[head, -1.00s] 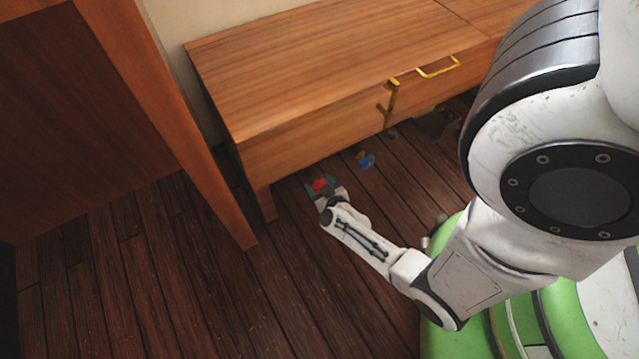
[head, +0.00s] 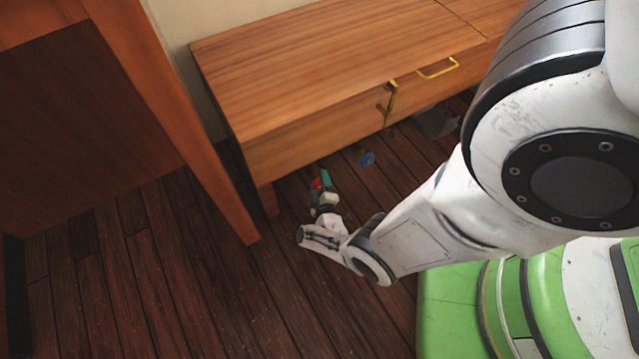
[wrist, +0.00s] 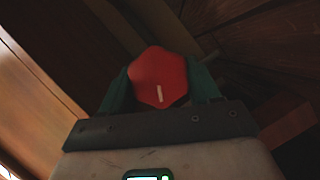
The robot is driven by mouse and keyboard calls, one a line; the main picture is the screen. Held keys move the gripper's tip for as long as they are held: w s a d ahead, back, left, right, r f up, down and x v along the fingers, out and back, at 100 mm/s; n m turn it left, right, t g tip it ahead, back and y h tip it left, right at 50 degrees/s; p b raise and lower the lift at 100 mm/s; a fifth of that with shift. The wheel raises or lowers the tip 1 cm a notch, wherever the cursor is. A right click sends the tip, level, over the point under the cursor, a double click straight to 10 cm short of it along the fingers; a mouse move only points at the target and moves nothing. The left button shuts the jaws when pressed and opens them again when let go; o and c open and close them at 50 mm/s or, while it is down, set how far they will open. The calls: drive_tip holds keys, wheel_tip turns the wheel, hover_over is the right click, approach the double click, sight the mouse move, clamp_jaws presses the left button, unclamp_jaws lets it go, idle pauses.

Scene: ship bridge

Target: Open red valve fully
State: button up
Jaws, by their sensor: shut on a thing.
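The red valve (wrist: 158,78) is a rounded, many-sided knob with a short white mark on its face, seen close up in the wrist view. The white mark points down toward my gripper's body there. My gripper (wrist: 160,95) has green fingers on both sides of the knob and is shut on it. In the head view my gripper (head: 322,182) is low by the floor, at the front left underside of the wooden cabinet. Only a small red patch of the valve (head: 316,184) shows there. Whatever the valve is mounted on is hidden.
The wooden cabinet (head: 300,75) stands over the spot, with yellow handles (head: 438,68) on its front. A blue valve-like thing (head: 366,159) is under it to the right. A wooden panel (head: 190,120) stands at left. The plank floor (head: 200,290) in front is clear.

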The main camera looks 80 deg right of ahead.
drive_tip(key=n+h+b, duration=0.1)
drive_tip(key=n+b, duration=0.1)
drive_tip(key=n, duration=0.1)
drive_tip(key=shift+f+n+h+b, duration=0.3)
drive_tip(key=shift+h+b, duration=0.05)
drive_tip(key=shift+h, duration=0.05)
drive_tip(key=shift+n+h+b, duration=0.4)
drive_tip(key=shift+n+b, duration=0.2)
drive_tip(key=shift+n, duration=0.5)
drive_tip(key=shift+r, duration=0.1)
drive_tip(key=o, duration=1)
drive_tip(key=shift+o, duration=0.2)
drive_tip(key=shift+a, duration=0.1)
drive_tip(key=p+v, duration=0.1)
drive_tip(key=v, duration=0.9)
drive_tip(key=shift+s+a, duration=0.15)
drive_tip(key=shift+a, duration=0.15)
